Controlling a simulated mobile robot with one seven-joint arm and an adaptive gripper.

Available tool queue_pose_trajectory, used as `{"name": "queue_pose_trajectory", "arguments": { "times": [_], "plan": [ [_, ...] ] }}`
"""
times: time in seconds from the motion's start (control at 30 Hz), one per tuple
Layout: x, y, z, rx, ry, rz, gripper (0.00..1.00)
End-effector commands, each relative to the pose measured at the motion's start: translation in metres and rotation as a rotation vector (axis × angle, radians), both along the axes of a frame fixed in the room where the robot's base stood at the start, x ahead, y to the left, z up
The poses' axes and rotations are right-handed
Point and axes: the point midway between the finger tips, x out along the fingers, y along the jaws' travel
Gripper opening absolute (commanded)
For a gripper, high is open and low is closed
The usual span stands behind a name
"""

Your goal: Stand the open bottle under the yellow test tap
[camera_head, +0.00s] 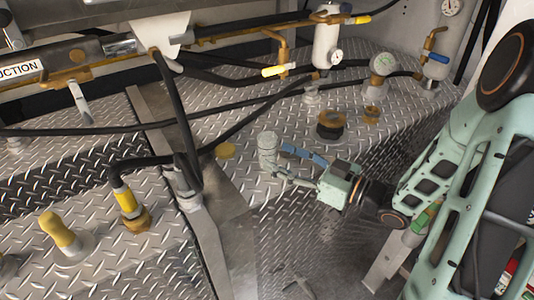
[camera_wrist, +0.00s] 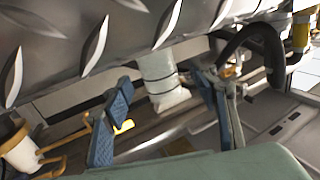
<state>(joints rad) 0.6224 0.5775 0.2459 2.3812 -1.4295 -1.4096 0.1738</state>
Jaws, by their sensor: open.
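The bottle (camera_head: 267,150), a pale grey-green cylinder, stands upright on the tread plate. In the wrist view the picture is upside down, and the bottle (camera_wrist: 160,75) shows pale with dark bands. My gripper (camera_head: 281,160) is open, its fingertips close to the bottle. In the wrist view my gripper (camera_wrist: 163,88) has one finger to each side of the bottle; I cannot tell whether they touch it. The test tap with a yellow lever (camera_head: 273,70) hangs from the pipe behind, up from the bottle in the head view. The bottle's mouth is not clear.
A second tap with a blue lever (camera_head: 437,57) is at the back right. Black hoses (camera_head: 100,130) cross the plate. Bare tread plate (camera_head: 290,205) lies in front.

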Motion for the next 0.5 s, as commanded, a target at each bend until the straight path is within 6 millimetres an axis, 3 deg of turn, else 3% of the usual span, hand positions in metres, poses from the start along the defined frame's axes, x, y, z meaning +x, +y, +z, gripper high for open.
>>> {"name": "queue_pose_trajectory", "arguments": {
  "times": [0.3,0.5],
  "plan": [
    [0.024,0.035,0.008,-0.001,-0.001,0.003,0.54],
    [0.03,0.042,0.008,-0.001,0.001,0.0,0.54]
  ]
}}
